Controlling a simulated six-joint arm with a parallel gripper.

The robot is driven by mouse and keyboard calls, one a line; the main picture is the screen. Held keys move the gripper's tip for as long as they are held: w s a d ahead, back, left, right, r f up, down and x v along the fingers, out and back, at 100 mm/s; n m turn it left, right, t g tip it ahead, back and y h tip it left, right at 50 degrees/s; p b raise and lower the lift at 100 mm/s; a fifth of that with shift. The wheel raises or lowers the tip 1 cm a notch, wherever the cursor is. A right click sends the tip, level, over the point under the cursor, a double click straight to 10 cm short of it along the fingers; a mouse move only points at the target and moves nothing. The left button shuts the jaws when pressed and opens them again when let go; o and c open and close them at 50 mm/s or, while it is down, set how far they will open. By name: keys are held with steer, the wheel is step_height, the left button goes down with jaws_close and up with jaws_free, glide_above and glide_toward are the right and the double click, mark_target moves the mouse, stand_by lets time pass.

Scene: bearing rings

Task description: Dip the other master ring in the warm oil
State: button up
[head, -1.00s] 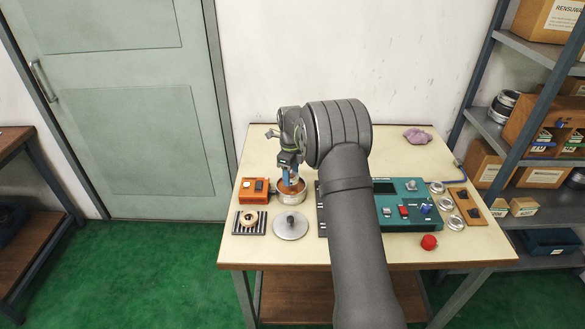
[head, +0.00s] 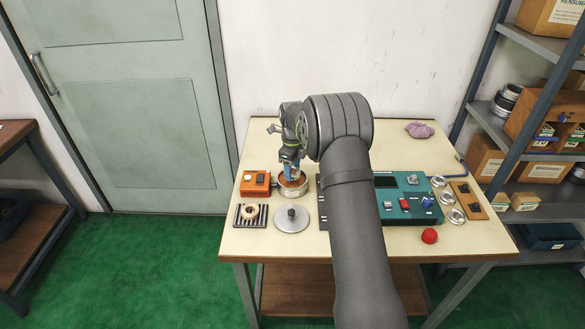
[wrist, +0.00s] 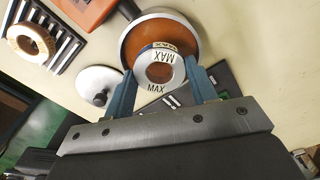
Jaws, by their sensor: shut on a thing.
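My gripper (head: 291,176) is shut on a steel master ring (wrist: 177,77) marked MAX, which sits between the blue fingers in the wrist view. The ring is over the near part of the round metal pot (head: 296,194) of brown oil (wrist: 135,45). The oil shows through its hole, and the ring overlaps the pot's near rim. Another ring (wrist: 28,38), with a brownish face, lies flat on the black-and-light slatted rack (head: 238,219) left of the pot. In the head view my fingers mostly hide the held ring.
A round lid (head: 292,222) with a black knob lies in front of the pot. An orange box (head: 255,183) stands left of it. My arm partly covers a green instrument (head: 408,205). Silver rings (head: 445,199), a red object (head: 429,236) and a purple cloth (head: 419,131) are at the right.

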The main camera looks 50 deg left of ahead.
steer(key=shift+f, duration=0.15)
steer(key=shift+f, duration=1.85)
steer(key=shift+f, duration=0.7)
stand_by(0.5)
steer(key=shift+r, duration=0.1)
stand_by(2.8)
steer(key=shift+r, duration=3)
